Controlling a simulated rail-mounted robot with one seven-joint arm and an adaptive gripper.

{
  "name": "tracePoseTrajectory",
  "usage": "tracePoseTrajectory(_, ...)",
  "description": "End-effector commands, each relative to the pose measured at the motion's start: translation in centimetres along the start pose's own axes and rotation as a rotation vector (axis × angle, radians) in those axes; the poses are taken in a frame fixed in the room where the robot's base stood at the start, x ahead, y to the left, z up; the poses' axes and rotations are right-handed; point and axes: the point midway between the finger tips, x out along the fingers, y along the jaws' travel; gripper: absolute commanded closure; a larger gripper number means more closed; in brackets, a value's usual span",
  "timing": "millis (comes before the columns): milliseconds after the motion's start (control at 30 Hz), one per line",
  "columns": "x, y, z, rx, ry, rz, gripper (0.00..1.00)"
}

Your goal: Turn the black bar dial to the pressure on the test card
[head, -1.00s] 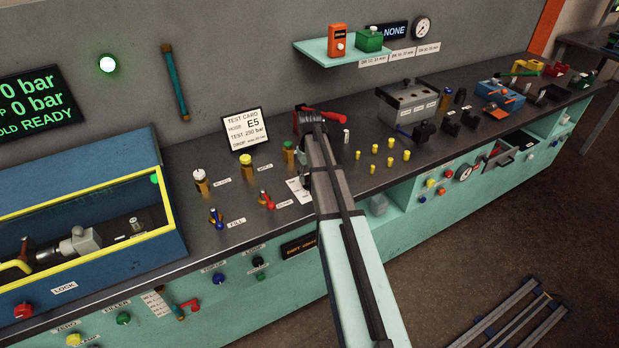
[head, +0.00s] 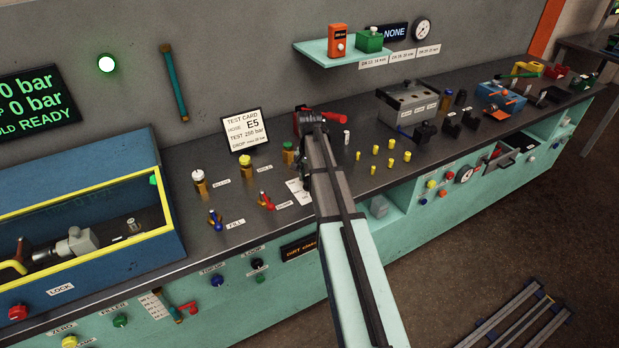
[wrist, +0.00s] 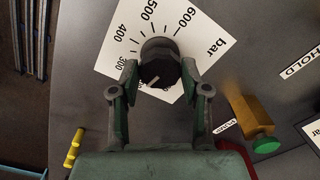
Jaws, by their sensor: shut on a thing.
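The black bar dial (wrist: 160,62) sits on a white scale plate (wrist: 118,38) marked in bar, with 300, 400, 500 and 600 readable in the wrist view. My gripper (wrist: 160,74) is shut on the dial, one finger on each side. A pale mark on the dial points to the lower left, towards the low end of the scale; the numbers there are partly hidden, so I cannot tell the exact setting. In the head view my arm hides the dial. The test card (head: 243,131) stands behind and reads hose E5, test 250 bar.
Several small yellow pegs (head: 375,150) stand right of my arm. Blue (head: 215,219) and red (head: 265,200) levers stand to the left. A red-handled device (head: 325,116) is behind the gripper.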

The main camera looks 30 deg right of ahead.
Motion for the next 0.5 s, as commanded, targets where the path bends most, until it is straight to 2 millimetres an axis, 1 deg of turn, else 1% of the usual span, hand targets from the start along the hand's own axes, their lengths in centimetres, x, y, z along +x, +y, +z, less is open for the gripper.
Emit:
tracePoseTrajectory(200,0.17,0.08,0.13,0.134,-0.004,0.002,0.89)
tracePoseTrajectory(500,0.16,0.1,0.15,0.221,-0.004,0.003,0.89)
